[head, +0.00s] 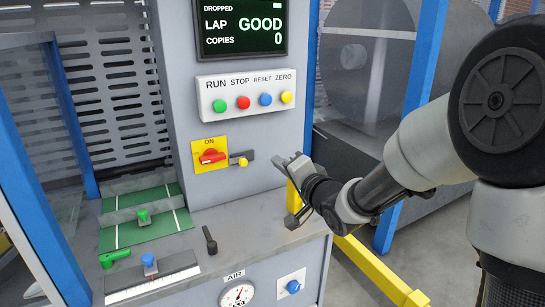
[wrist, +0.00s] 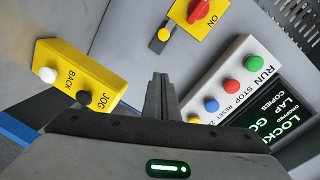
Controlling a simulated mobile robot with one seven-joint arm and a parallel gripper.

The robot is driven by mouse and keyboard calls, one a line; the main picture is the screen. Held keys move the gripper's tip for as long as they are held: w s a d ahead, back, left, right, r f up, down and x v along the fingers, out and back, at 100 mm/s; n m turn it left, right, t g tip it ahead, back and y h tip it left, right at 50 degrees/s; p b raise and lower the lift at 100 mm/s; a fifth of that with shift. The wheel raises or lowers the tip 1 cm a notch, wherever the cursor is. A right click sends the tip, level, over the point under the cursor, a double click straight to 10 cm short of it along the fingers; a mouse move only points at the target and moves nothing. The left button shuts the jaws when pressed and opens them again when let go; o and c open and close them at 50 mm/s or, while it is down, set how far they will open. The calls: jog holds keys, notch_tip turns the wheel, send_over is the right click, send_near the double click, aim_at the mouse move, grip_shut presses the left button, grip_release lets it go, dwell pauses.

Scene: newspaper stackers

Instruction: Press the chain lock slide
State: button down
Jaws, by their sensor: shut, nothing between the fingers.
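A small slide with a yellow knob (head: 240,160) in a dark slot sits on the grey panel, just right of the red rotary switch (head: 211,156) on its yellow ON plate. It carries no readable label; it is the only slide-like control I see on this panel. In the wrist view the slide's yellow knob (wrist: 164,35) is at the top, beyond my fingertips. My gripper (head: 291,164) is shut and empty, right of the slide and apart from it. The wrist view shows its fingers (wrist: 160,85) together, pointing at the panel.
A button box (head: 245,88) with several coloured buttons sits above, under a display (head: 240,25). A yellow JOG/BACK box (wrist: 78,76) shows in the wrist view. A ledge below holds a black lever (head: 210,240). A yellow rail (head: 375,268) runs at the right.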

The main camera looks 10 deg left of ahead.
jog(key=shift+v, duration=1)
jog(key=s+d+r+n+g+h, duration=0.1)
jog(key=s+d+h, duration=0.35)
jog(key=d, duration=0.25)
jog(key=s+d+r+n+g+h, duration=0.1)
jog(key=s+d+n+g+h, duration=0.1)
jog(key=s+d+h, duration=0.45)
jog(key=s+d+f+n+g+y, duration=0.1)
jog(key=s+d+n+g, duration=0.15)
jog(key=s, duration=0.75)
jog(key=s+d+f+n+g+y, duration=0.1)
jog(key=s+d+f+g, duration=0.15)
jog(key=s, duration=0.75)
notch_tip(320, 180, up, 18)
jog(key=p, duration=1.7)
jog(key=shift+d+f, duration=0.15)
jog(key=shift+f, duration=0.05)
